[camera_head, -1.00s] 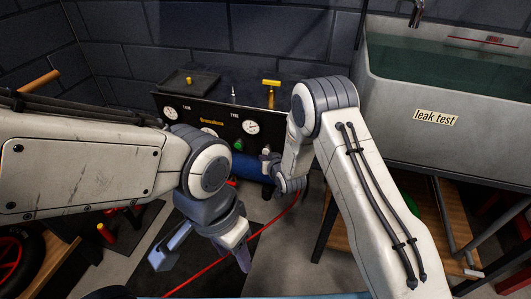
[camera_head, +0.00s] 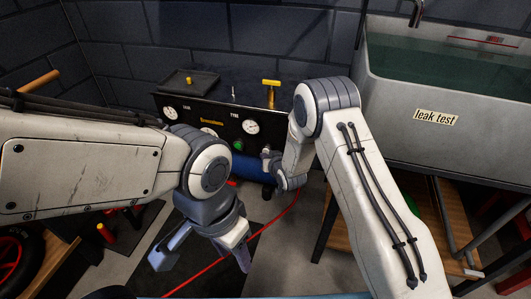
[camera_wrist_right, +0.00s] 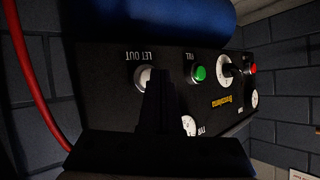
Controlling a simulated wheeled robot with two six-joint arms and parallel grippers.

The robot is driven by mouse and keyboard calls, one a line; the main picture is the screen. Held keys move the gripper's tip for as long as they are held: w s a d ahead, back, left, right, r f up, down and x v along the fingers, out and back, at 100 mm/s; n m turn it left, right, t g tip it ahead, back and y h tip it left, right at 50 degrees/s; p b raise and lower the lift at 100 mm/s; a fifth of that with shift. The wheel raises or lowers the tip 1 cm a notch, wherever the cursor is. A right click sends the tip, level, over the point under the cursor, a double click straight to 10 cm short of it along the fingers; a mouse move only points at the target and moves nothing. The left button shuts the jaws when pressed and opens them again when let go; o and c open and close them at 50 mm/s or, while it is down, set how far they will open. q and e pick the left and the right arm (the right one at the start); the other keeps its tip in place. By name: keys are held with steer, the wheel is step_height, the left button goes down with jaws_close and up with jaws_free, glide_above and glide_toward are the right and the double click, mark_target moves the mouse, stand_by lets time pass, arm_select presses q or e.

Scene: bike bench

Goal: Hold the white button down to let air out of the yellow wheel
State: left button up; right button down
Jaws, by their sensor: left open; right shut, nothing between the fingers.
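The white button (camera_wrist_right: 141,78) sits on the black panel under the "LET OUT" label in the right wrist view. My right gripper (camera_wrist_right: 159,76) is shut and empty, its fingertips overlapping the button's right part; I cannot tell whether they press it. In the head view my right gripper (camera_head: 267,157) is at the panel's lower right, and the button is hidden there. My left gripper (camera_head: 203,258) is open and empty, low over the dark mat. I cannot make out the yellow wheel in either view.
The black panel (camera_head: 181,121) carries a green button (camera_head: 238,145), a tyre gauge (camera_head: 250,127) and other gauges. A blue tank (camera_head: 245,168) lies below. A red hose (camera_head: 275,222) crosses the floor. The leak-test sink (camera_head: 470,135) stands at right, a red-rimmed wheel (camera_head: 12,254) at lower left.

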steer(key=shift+w+d, duration=0.15)
steer(key=shift+w, duration=0.25)
stand_by(1.5)
stand_by(0.8)
steer(key=shift+s+a, duration=0.3)
steer(key=shift+s, duration=0.55)
steer(key=s, duration=0.1)
steer(key=s+a+p, duration=0.1)
steer(key=s, duration=0.2)
steer(key=shift+s+a, duration=0.25)
steer(key=shift+s, duration=0.15)
